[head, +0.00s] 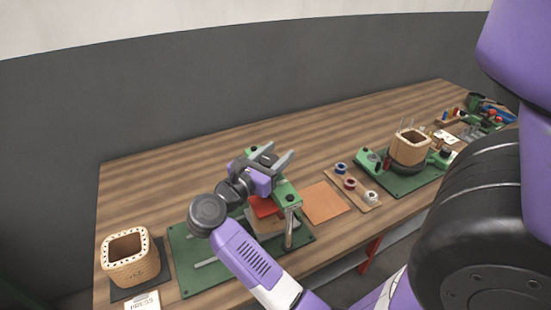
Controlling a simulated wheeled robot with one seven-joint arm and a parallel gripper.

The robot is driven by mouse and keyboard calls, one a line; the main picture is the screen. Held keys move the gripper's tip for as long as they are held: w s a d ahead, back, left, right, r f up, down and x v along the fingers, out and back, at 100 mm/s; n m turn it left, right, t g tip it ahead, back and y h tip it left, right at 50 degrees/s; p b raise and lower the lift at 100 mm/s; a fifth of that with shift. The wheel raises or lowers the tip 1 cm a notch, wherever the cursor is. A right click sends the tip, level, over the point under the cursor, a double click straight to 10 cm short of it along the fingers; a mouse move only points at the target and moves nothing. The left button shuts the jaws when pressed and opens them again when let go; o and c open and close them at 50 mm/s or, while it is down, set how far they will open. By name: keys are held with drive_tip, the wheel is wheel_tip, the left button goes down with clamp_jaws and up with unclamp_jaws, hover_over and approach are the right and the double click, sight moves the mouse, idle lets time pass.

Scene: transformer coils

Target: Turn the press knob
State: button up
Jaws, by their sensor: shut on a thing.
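The press stands at the front left of the table, with a green crossbeam (287,194), a silver post (289,228), a red plate (265,207) and a green base (190,272). My gripper (272,158) is over the top of the crossbeam, its two grey fingers reaching away from me. It is shut on the press knob, which the fingers and purple gripper body mostly hide. I cannot tell how far the knob is turned.
A tan coil (131,260) sits on a dark mat at left, by a card marked PRESS (143,302). An orange sheet (325,203) and a tray of small spools (350,184) lie right of the press. Another coil (410,146) stands on a green fixture farther right.

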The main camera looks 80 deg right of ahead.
drive_tip(key=g+b, duration=0.1)
drive_tip(key=m+g+y+b, duration=0.1)
drive_tip(key=m+g+b, duration=0.1)
drive_tip(key=shift+s+a+f+y, duration=0.1)
drive_tip(key=shift+s+f+y, duration=0.15)
drive_tip(key=shift+y, duration=0.15)
drive_tip(key=shift+s+a+r+m+g+y+b, duration=0.1)
drive_tip(key=shift+r+m+g+y+b, duration=0.15)
drive_tip(key=shift+m+g+b, duration=0.45)
drive_tip(key=o, duration=1.4)
drive_tip(key=shift+c, duration=0.2)
drive_tip(key=b+v, duration=0.2)
drive_tip(key=v, duration=0.6)
